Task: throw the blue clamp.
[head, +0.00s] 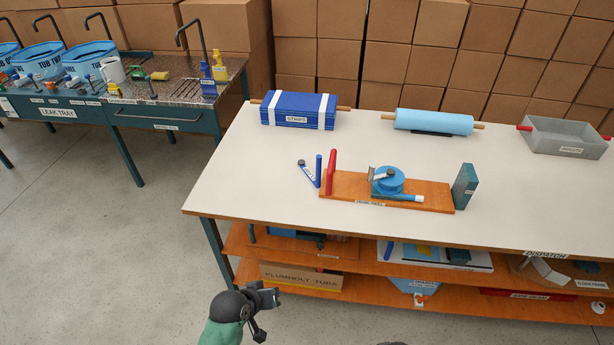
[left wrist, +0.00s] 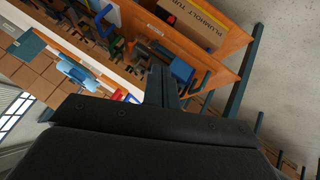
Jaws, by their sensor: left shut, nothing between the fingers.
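On the white-topped bench, a blue upright handle (head: 318,170) stands beside a red upright handle (head: 331,172) at the left end of an orange-brown wooden board (head: 433,196). The blue handle appears to be the blue clamp's lever; a small labelled part (head: 308,174) lies just left of it. A round blue piece (head: 388,184) with a grey and dark fitting sits mid-board. My left gripper (head: 266,298) is low in front of the bench, shut and empty, well apart from the handles. Its closed fingers also show in the left wrist view (left wrist: 161,86). My right gripper is out of view.
A blue strapped bundle (head: 297,110), a light blue roll (head: 434,122) and a grey bin (head: 566,137) line the bench's back. A teal block (head: 464,186) stands at the board's right end. The bench's front edge and loaded lower shelf (head: 445,281) lie near my left gripper.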

